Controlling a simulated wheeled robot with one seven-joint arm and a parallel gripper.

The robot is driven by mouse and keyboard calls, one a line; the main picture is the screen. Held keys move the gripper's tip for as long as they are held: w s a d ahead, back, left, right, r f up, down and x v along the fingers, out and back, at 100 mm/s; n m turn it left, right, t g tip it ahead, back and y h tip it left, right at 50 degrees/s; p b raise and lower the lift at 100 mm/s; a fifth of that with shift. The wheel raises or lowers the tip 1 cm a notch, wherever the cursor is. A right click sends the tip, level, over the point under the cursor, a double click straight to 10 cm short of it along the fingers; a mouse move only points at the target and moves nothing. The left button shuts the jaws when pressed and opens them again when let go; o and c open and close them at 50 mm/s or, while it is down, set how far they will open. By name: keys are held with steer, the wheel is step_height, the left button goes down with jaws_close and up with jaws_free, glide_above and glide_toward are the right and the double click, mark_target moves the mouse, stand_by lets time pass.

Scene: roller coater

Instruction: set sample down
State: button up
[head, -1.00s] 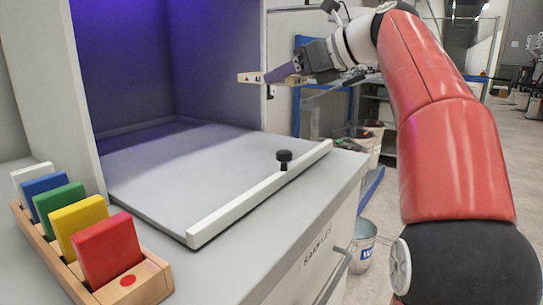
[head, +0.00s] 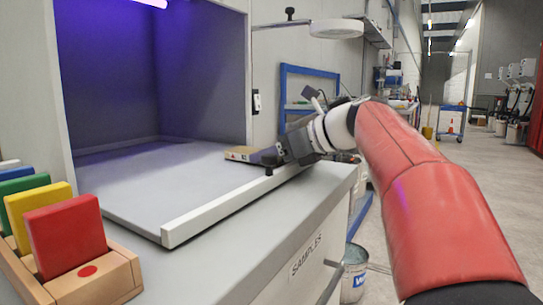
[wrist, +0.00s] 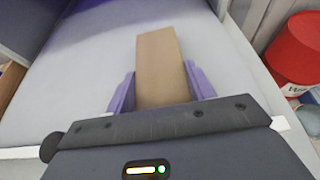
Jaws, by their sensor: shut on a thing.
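The sample is a flat tan wooden panel (head: 240,153). In the wrist view the panel (wrist: 162,60) lies between the two purple fingers, which press on its sides. My gripper (head: 268,155) is shut on it, at the front right part of the light booth's grey floor (head: 150,185). In the head view the panel is level and low, close over that floor. I cannot tell whether it touches. The gripper hides its near end.
A wooden rack (head: 100,282) of colored panels stands at left. A lamp (head: 337,28) hangs above. A bucket (head: 354,272) stands below the counter. The booth floor's left is clear.

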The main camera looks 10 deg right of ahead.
steer(key=o, duration=1.1)
steer(key=shift+f, duration=0.1)
steer(key=shift+c, duration=0.2)
steer(key=shift+r, duration=0.25)
steer(key=p+v, duration=0.1)
steer(key=v, duration=0.9)
steer(key=shift+s+d+r+p, duration=0.1)
steer(key=shift+s+d+p, duration=0.1)
steer(key=shift+p, duration=0.1)
steer(key=shift+s+d+r, duration=0.2)
steer(key=shift+s+d, duration=0.2)
